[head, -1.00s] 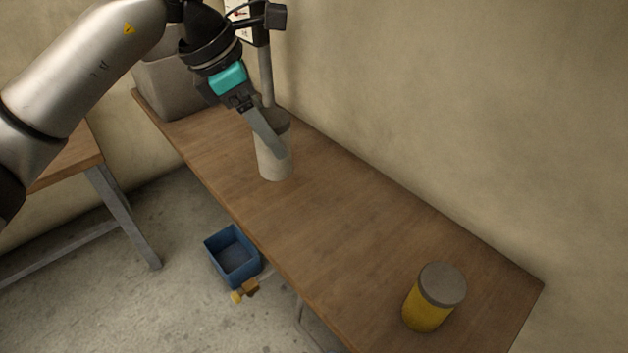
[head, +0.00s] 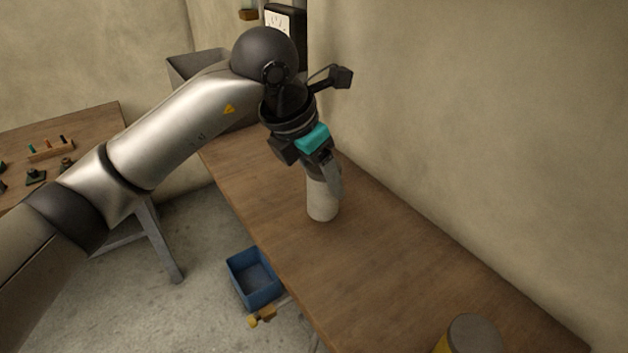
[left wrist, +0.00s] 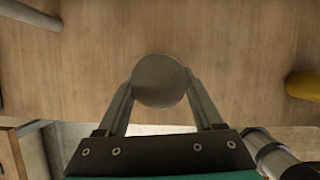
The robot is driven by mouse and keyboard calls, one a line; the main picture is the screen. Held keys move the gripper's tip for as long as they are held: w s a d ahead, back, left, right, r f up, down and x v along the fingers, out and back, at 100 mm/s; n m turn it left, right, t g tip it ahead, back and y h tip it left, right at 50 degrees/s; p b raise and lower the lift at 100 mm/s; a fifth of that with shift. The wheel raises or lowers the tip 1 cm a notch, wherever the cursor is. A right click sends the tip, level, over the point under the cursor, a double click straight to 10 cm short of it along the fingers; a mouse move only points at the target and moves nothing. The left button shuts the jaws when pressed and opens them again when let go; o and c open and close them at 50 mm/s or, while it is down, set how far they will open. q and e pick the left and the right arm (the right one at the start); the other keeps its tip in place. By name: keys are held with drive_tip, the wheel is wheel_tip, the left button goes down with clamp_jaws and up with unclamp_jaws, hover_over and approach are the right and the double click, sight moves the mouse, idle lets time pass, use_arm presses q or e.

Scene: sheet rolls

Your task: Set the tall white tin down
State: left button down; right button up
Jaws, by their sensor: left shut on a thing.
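The tall white tin (head: 321,201) is upright at the wooden table (head: 390,260), in the middle of the head view. My left gripper (head: 328,180) is shut on it from above and hides its upper part. I cannot tell whether its base touches the tabletop. In the left wrist view the tin's round grey lid (left wrist: 159,81) sits between the two fingers of my left gripper (left wrist: 160,90). My right gripper is not in view.
A yellow tin with a grey lid (head: 474,335) stands at the table's near end; it also shows in the left wrist view (left wrist: 304,85). A blue bin (head: 254,279) is on the floor beside the table. A grey box (head: 195,66) stands at the far end. The tabletop between the tins is clear.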

sight(321, 192)
use_arm(q)
wheel_tip(321, 192, down, 3)
drive_tip(key=shift+f, duration=0.1)
drive_tip(key=shift+w, duration=0.1)
drive_tip(key=shift+f+b, duration=0.2)
drive_tip(key=shift+b, duration=0.2)
drive_tip(key=c, duration=0.5)
unclamp_jaws()
drive_tip(key=shift+f, duration=0.2)
drive_tip(key=o, duration=0.5)
drive_tip(key=shift+r, duration=0.1)
drive_tip(key=shift+c, duration=0.2)
